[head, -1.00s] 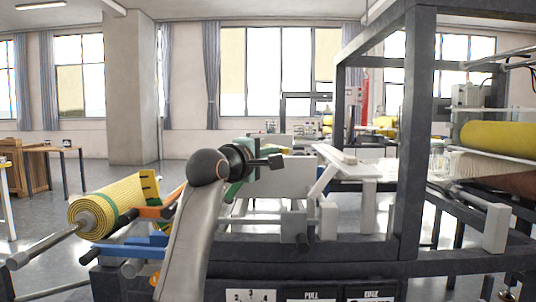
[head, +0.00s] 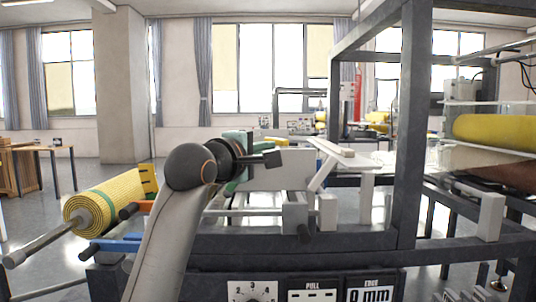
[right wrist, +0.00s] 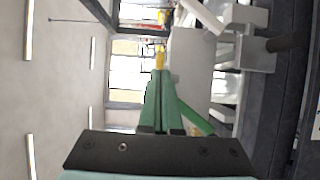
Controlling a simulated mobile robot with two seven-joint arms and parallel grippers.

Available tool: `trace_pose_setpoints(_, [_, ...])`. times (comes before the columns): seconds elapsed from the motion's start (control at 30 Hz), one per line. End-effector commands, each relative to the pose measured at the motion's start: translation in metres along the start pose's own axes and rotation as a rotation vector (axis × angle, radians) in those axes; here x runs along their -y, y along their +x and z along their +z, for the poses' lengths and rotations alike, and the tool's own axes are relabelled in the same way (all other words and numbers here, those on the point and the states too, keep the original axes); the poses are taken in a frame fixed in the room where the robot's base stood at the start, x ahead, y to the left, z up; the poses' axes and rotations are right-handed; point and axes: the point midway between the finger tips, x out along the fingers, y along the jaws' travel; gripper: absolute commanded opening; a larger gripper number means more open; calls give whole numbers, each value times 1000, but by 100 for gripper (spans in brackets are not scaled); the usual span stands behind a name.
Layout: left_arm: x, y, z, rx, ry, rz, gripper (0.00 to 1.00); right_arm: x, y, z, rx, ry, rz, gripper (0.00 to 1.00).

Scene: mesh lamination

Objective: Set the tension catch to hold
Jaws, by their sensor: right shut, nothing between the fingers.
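My right arm rises from the bottom middle in the head view, and its dark wrist hides part of the machine. The right gripper (head: 237,143) has green fingers, partly hidden behind the wrist. In the right wrist view its fingers (right wrist: 161,78) lie together, shut and empty, beside a pale machine plate (right wrist: 192,70). At the left of the head view an orange-and-black lever (head: 137,208) and a blue-and-black lever (head: 113,245) stick out beside a yellow mesh roll (head: 108,200). I cannot tell which part is the tension catch. My left gripper is not in view.
A dark frame post (head: 412,130) stands right of centre. Pale arms and blocks (head: 328,212) project near the middle. Open floor shows at the left.

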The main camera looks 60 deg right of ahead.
Motion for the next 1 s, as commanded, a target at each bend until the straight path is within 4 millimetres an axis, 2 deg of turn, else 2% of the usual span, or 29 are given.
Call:
trace_pose_setpoints(0.1, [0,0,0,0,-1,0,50,1,-17,15,-4,0,-2,0])
trace_pose_setpoints(0.3, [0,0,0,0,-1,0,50,1,-32,30,-4,-3,-1,0])
trace_pose_setpoints(1.0, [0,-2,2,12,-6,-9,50,1,-35,33,-4,-4,-1,0])
